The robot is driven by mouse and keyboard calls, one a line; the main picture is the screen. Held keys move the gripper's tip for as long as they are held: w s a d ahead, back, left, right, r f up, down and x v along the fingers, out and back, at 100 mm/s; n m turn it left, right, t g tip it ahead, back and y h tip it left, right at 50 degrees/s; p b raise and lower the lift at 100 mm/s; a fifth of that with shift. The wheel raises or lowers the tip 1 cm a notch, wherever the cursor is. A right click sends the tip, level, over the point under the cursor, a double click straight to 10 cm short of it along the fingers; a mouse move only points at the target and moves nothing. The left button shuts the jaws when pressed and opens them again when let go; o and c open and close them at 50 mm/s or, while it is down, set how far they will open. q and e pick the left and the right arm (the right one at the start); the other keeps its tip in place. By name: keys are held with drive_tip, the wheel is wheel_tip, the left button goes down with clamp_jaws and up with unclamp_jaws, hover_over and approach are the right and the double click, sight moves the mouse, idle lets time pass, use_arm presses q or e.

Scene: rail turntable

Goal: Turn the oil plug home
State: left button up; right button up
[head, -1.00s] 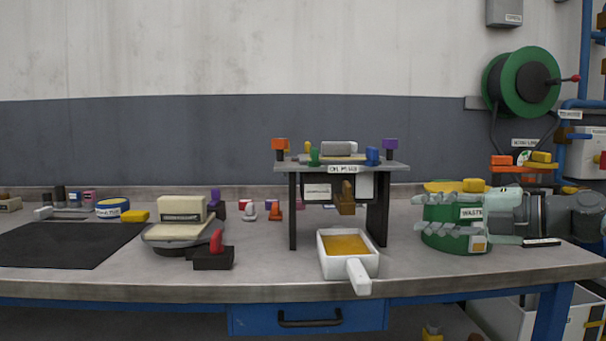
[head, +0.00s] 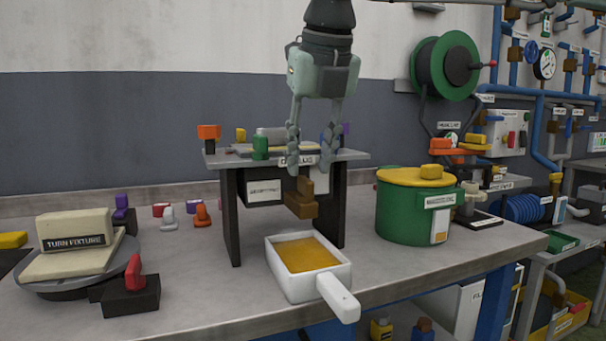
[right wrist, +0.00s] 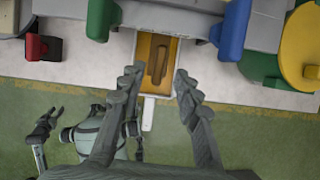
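The oil plug (head: 301,201) is a brown block with a raised grip, below the top of the black-legged oil rig (head: 230,215). In the right wrist view a brown oblong part (right wrist: 159,62), probably the plug's grip, shows over the amber pan. My right gripper (head: 310,165) points down at the rig's front edge, above the plug; its fingers are apart and empty. In the right wrist view its fingertips (right wrist: 157,80) straddle the pan. My left gripper (right wrist: 44,118) shows small at the left of that view, its fingers spread. The plug's seat is hidden.
A white pan (head: 335,298) of amber liquid sits below the plug, handle forward. Green (head: 260,147) and blue (head: 327,142) pegs stand by the rig's front edge, flanking my fingers. A green can (head: 410,210) stands right; a turn fixture (head: 78,230) stands left.

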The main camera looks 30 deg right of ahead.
sight(306, 178)
drive_tip(key=shift+x, duration=1.75)
drive_tip(key=shift+c, duration=0.3)
clamp_jaws()
